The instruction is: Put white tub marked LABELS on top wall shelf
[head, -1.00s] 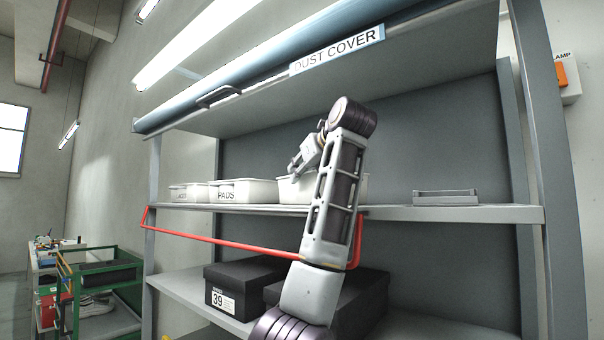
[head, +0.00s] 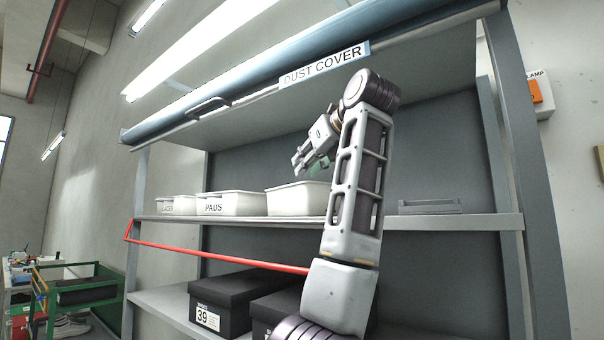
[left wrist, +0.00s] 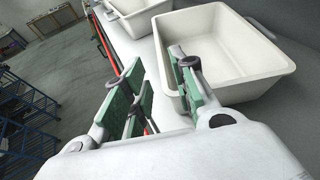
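A plain white open tub (head: 291,200) stands on the wall shelf, partly behind my left arm. No lettering shows on its visible part, so I cannot read LABELS. In the left wrist view the empty tub (left wrist: 235,45) is large, at upper right. Nothing is held. My right gripper is out of view.
Tubs marked PADS (head: 231,204) and, apparently, LACES (head: 178,205) stand to the left on the same shelf (head: 455,221). A grey tray (head: 430,206) lies to the right. The DUST COVER sign (head: 325,65) hangs above. A red bar (head: 215,252) crosses below; black boxes (head: 228,305) stand lower.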

